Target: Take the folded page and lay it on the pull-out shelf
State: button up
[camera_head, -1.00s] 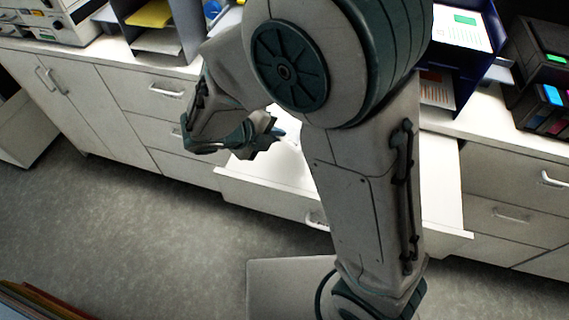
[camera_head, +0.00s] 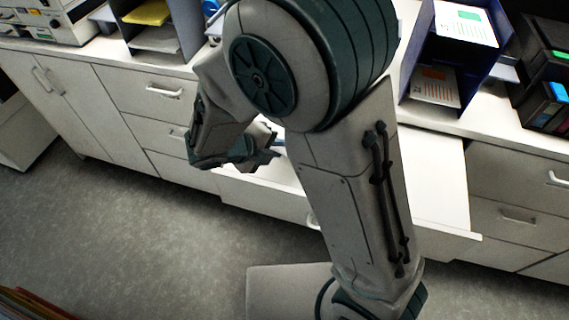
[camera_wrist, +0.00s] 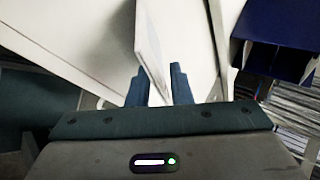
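The folded page (camera_wrist: 150,42) shows in the wrist view as a thin white folded sheet reaching out past the fingers. My gripper (camera_wrist: 158,82) has a blue finger on each side of the sheet's near end and appears shut on it. In the head view my gripper (camera_head: 277,150) is over the white pull-out shelf (camera_head: 440,180), which stands out from the cabinet front. My arm hides the middle of the shelf, and the page cannot be made out clearly in the head view.
A blue sorter (camera_head: 447,62) with printed sheets stands on the counter behind the shelf; its blue box shows at right in the wrist view (camera_wrist: 280,25). A grey tray stack (camera_head: 160,40) is at back left. Dark ink equipment (camera_head: 545,75) stands at right.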

jog(key=shift+s+a+r+p, duration=0.1)
jog(key=shift+r+p, duration=0.15)
jog(key=shift+p, duration=0.05)
jog(key=p+v, duration=0.2)
jog(key=v, duration=0.5)
jog(key=shift+a+p, duration=0.2)
jog(key=shift+p, duration=0.2)
jog(key=shift+s+r, duration=0.1)
jog(key=shift+s, duration=0.05)
notch_tip(320, 180, up, 8)
jog(key=s+a, duration=0.1)
jog(key=shift+s+a, duration=0.25)
jog(key=shift+a, duration=0.15)
jog(key=shift+d, duration=0.1)
